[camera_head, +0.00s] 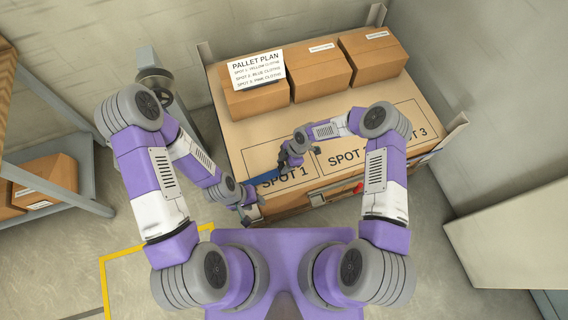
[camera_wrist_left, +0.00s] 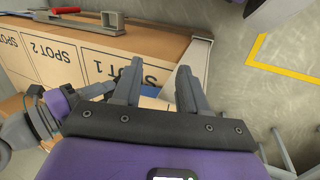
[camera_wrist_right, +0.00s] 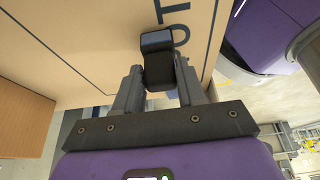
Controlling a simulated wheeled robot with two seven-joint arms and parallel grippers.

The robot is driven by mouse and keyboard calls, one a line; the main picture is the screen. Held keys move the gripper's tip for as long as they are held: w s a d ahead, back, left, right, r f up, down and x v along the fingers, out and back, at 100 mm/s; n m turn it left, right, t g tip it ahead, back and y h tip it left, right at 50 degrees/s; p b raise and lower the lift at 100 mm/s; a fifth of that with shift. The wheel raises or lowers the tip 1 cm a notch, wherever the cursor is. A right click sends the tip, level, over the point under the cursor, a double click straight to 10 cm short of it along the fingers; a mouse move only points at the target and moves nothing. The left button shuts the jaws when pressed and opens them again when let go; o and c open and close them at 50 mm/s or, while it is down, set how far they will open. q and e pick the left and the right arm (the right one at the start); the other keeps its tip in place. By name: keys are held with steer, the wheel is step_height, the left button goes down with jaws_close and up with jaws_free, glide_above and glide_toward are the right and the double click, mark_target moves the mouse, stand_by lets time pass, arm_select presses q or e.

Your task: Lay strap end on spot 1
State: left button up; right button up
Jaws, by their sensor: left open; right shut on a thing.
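Spot 1 (camera_head: 252,160) is an outlined, labelled area at the left of the cardboard top; its label also shows in the left wrist view (camera_wrist_left: 120,72). My right gripper (camera_head: 284,163) is over spot 1, shut on a black piece (camera_wrist_right: 158,62); I cannot tell whether this is the strap end. A blue strip (camera_head: 262,187) shows at the front left of spot 1, between the two grippers, partly hidden. My left gripper (camera_wrist_left: 157,82) is open at the front left edge of the cardboard top, lower than the right one in the head view.
Several cardboard boxes (camera_head: 373,64) and a pallet plan sign (camera_head: 256,69) stand along the back. A red-handled tool (camera_head: 350,187) lies at the front edge; its red handle shows in the left wrist view (camera_wrist_left: 64,10). Corner posts (camera_head: 453,126) rise beside the load. A shelf (camera_head: 75,190) stands left.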

steer(key=o, duration=1.1)
steer(key=shift+c, duration=0.2)
steer(key=shift+r+p, duration=0.15)
steer(key=shift+p, duration=0.15)
steer(key=p+v, duration=0.3)
steer(key=v, duration=0.8)
steer(key=s+d+m+t, duration=0.1)
steer(key=s+d+m, duration=0.1)
steer(key=s+m, duration=0.7)
steer(key=s+d+m, duration=0.3)
steer(key=s+m, duration=0.6)
steer(key=m, duration=0.6)
steer(key=shift+r+t, duration=0.25)
steer(key=shift+t, duration=0.15)
steer(key=shift+s, duration=0.1)
